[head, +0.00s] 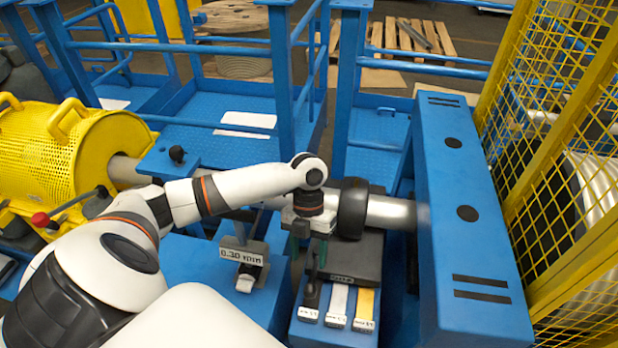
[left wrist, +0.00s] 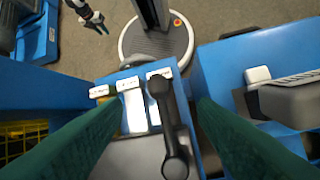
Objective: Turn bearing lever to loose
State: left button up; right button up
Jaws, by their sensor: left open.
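The black bearing lever (head: 312,288) stands over the leftmost of several labelled strips on the blue bearing stand. In the left wrist view the lever (left wrist: 168,120) runs from a round pivot at the bottom to a knob near the labels. My left gripper (head: 309,252) points down over the stand beside the shaft. Its green fingers (left wrist: 165,140) are wide apart, one on each side of the lever, with gaps visible. The label words are too small to read. My right gripper (left wrist: 98,24) shows small at the top left of the wrist view; its jaw state is unclear.
A white strip (head: 338,299) and a yellow strip (head: 364,303) lie right of the lever. A black collar (head: 352,208) on the steel shaft (head: 390,212) is close to my left wrist. A labelled gauge block (head: 244,256) stands left. A blue housing (head: 470,230) blocks the right.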

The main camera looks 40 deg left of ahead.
pick_arm(q)
jog(key=shift+v, duration=1.5)
jog(key=shift+s+f, duration=0.1)
